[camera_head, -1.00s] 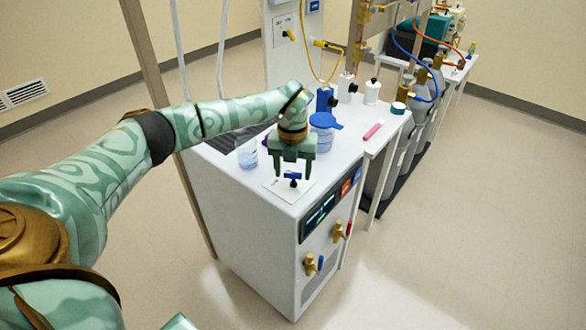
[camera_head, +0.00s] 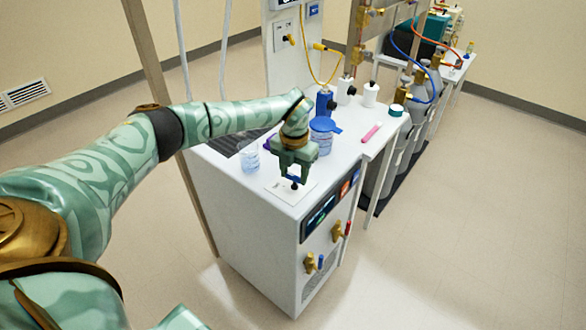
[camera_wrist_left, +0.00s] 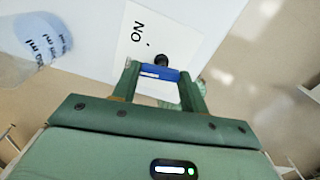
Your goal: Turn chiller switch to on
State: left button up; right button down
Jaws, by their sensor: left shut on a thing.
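The chiller switch (camera_head: 294,182) is a small blue lever on a dark stem, on a white label plate (camera_head: 275,191) on top of the white chiller cabinet (camera_head: 245,205). My left gripper (camera_head: 292,181) points down and is shut on the switch lever. In the left wrist view, the blue lever (camera_wrist_left: 158,72) lies crosswise between the two fingertips, with its black knob just beyond. The plate beside it (camera_wrist_left: 135,42) shows the letters O and N. The fingers hide part of the switch in the head view. My right gripper is not in view.
A clear beaker (camera_head: 249,158) stands left of the gripper, and a blue-lidded jar (camera_head: 322,138) stands behind it. A blue bottle (camera_head: 325,103) and a pink stick (camera_head: 371,133) are farther back. Brass valves (camera_head: 310,263) stick out of the cabinet front.

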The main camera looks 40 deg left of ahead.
aim_at(294, 175)
pick_arm(q)
jog(key=shift+w+r+m+p, duration=0.1)
jog(key=shift+m+p, duration=0.25)
jog(key=shift+m, duration=0.35)
jog(key=o, duration=1)
notch_tip(294, 175, up, 16)
jog(key=p, duration=0.3)
jog(key=shift+r, duration=0.1)
